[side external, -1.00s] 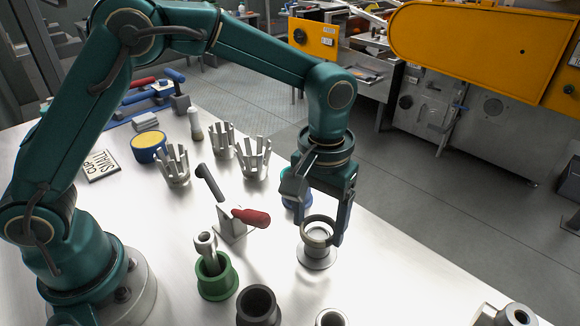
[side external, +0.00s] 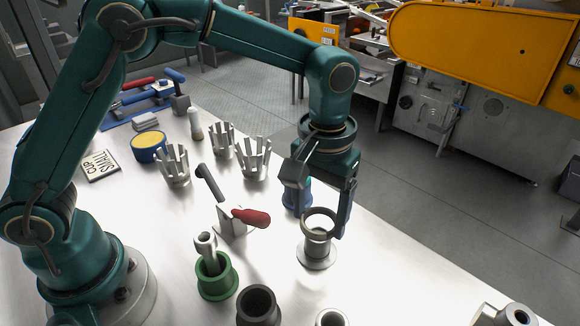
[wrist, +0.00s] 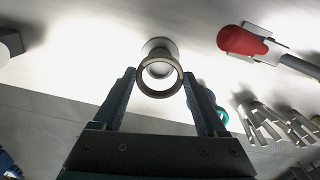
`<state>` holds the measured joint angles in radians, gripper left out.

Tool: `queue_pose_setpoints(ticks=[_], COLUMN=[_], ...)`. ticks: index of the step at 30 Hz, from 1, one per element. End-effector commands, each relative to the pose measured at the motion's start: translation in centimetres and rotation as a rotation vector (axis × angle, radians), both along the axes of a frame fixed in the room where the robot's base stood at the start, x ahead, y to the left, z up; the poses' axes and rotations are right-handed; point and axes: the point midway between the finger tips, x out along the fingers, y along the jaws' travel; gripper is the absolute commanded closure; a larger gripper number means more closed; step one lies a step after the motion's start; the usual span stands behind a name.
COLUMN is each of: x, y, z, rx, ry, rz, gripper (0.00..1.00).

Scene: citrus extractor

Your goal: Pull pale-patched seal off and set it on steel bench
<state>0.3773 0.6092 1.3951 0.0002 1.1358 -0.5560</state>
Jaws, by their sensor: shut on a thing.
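The seal (side external: 304,225) is a grey-brown ring, and my gripper (side external: 321,224) is shut on it across its outside. In the wrist view the seal (wrist: 160,95) sits between the two fingertips (wrist: 159,76). A pale patch on it is too small to make out. The silvery flanged steel post (side external: 317,261) stands upright on the steel bench (side external: 385,285) under the seal. The seal is at the level of the post's top or just above it; I cannot tell whether they still touch.
A red-handled clamp (side external: 252,217) stands left of the post. A green cup (side external: 217,284) and a dark cup (side external: 258,308) are in front. A blue part (side external: 291,194) is just behind my gripper. Several crown-shaped parts (side external: 255,159) stand behind.

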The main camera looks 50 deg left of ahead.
Motion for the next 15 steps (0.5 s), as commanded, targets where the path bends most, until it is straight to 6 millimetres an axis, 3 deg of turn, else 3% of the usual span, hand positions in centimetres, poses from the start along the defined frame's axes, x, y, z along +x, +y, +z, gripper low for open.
queue_pose_setpoints(ticks=[15], x=[0.0], y=[0.0], z=[3.0], rx=[-0.001], ry=[-0.002], rz=[0.000], gripper=[1.00])
